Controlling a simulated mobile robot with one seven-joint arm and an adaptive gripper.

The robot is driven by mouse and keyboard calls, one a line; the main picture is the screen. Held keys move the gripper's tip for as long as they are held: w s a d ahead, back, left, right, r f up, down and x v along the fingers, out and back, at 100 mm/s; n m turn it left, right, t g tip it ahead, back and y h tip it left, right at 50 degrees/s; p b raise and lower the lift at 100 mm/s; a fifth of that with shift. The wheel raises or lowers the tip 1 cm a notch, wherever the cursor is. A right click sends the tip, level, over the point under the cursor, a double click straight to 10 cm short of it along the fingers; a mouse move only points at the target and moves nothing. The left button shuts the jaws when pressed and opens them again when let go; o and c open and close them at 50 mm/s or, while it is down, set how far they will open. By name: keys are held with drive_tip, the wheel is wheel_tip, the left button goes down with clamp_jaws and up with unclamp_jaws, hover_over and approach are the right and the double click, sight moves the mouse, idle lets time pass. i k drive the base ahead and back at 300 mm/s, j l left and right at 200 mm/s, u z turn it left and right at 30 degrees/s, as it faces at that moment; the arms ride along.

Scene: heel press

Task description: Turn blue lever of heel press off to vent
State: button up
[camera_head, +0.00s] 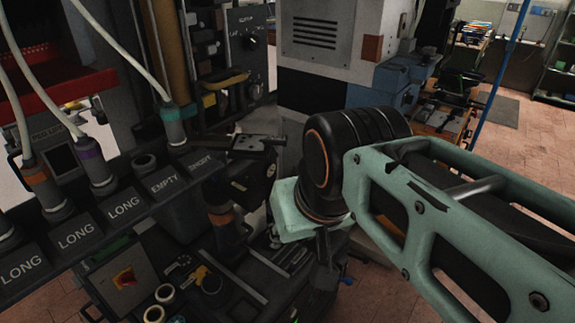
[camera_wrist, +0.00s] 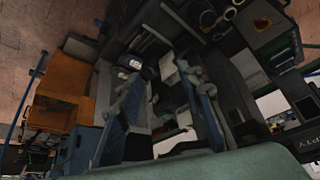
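My gripper (camera_wrist: 160,78) shows in the wrist view with two blue-and-grey fingers spread apart. It is open, with nothing seen between the fingers. Dark machine parts and a pale panel lie beyond them. In the head view my wrist hides most of the gripper, which points down over the dark machine bench (camera_head: 262,290). A small blue tip (camera_head: 347,281) shows just right of and below my gripper there; I cannot tell whether it is the blue lever. No blue lever is clearly seen in either view.
Labelled slots (camera_head: 125,206) with hoses run along the left. A control box (camera_head: 122,279) with a red-and-yellow switch stands at lower left. A grey cabinet (camera_head: 325,40) and blue machine (camera_head: 390,85) stand behind. Brick-coloured floor (camera_head: 535,150) is open at right.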

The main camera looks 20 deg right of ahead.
sight(349, 282)
drive_tip(key=l+z, duration=0.2)
drive_tip(key=z, duration=0.7)
